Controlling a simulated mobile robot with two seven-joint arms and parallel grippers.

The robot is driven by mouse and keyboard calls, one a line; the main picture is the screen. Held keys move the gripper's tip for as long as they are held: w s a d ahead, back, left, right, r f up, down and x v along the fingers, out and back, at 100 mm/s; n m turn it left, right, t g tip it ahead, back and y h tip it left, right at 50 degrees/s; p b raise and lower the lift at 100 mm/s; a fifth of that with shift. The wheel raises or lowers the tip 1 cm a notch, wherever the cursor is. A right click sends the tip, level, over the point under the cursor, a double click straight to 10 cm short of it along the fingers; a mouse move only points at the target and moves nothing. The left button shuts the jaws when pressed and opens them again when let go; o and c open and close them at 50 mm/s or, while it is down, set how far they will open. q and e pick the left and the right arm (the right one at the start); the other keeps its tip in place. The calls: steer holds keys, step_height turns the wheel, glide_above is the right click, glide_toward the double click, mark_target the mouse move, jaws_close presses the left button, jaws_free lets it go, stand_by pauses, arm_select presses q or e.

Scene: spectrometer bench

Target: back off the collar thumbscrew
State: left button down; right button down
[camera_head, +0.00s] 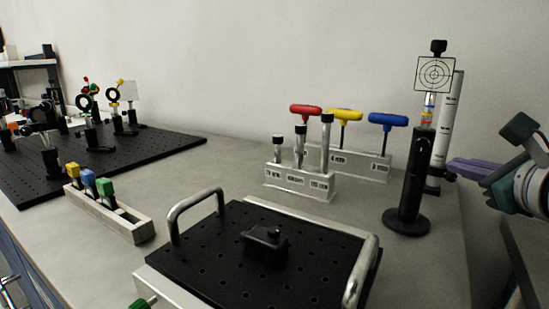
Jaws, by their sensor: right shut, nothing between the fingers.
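A black post holder (411,185) stands upright on a round base near the bench's right end. A post with coloured bands (428,108) rises from it and carries a square target card (435,75) with a black knob on top. I cannot make out the collar thumbscrew clearly; the collar region is small and dark. My right gripper (455,168) comes in from the right, its purple fingers shut and empty. In the picture its tips are just right of the holder; I cannot tell whether they touch anything. My left gripper is out of view.
A white marked column (451,115) stands close behind the post. Racks with T-handled tools (345,155) and silver posts (300,180) are left of it. A handled black breadboard (215,265) fills the front. Bare bench (425,275) lies in front of the holder.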

steer(key=shift+f+b, duration=0.4)
steer(key=shift+f, duration=0.2)
stand_by(0.8)
stand_by(0.5)
steer(key=shift+a+p, duration=0.1)
steer(key=shift+p, duration=0.5)
steer(key=shift+a+f+p, duration=0.1)
steer(key=shift+a+p, duration=0.05)
steer(key=shift+p, duration=0.15)
steer(key=shift+a+f, duration=0.1)
steer(key=shift+f, duration=0.05)
steer(key=shift+s, duration=0.1)
